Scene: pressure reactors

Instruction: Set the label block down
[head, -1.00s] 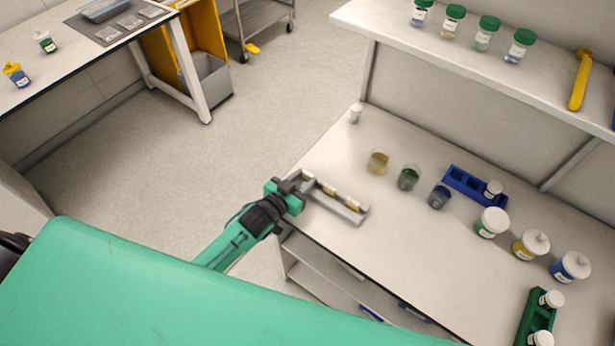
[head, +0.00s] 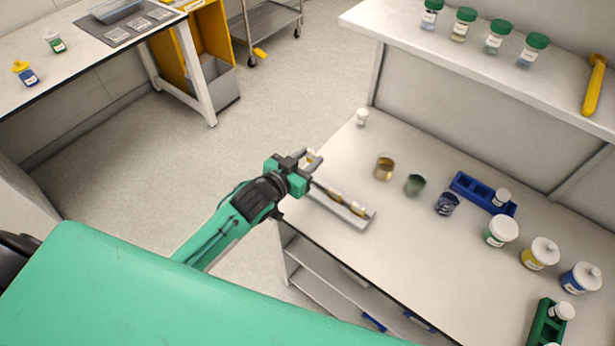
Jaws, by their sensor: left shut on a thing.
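My left gripper (head: 309,161) is at the left edge of the bench, shut on a small pale and tan block, which looks like the label block (head: 313,155). The fingers hide most of it. The block is held above the far left end of a grey tray (head: 352,221) and looks clear of it. Two similar tan and white blocks (head: 356,208) lie in the tray. My right gripper is not in view.
Three small cups (head: 384,168) stand behind the tray, with a blue rack (head: 476,187) and several lidded jars (head: 500,230) to the right. A green rack (head: 546,325) is at lower right. A shelf (head: 470,62) overhangs the back. A small white bottle (head: 362,117) stands at the far corner.

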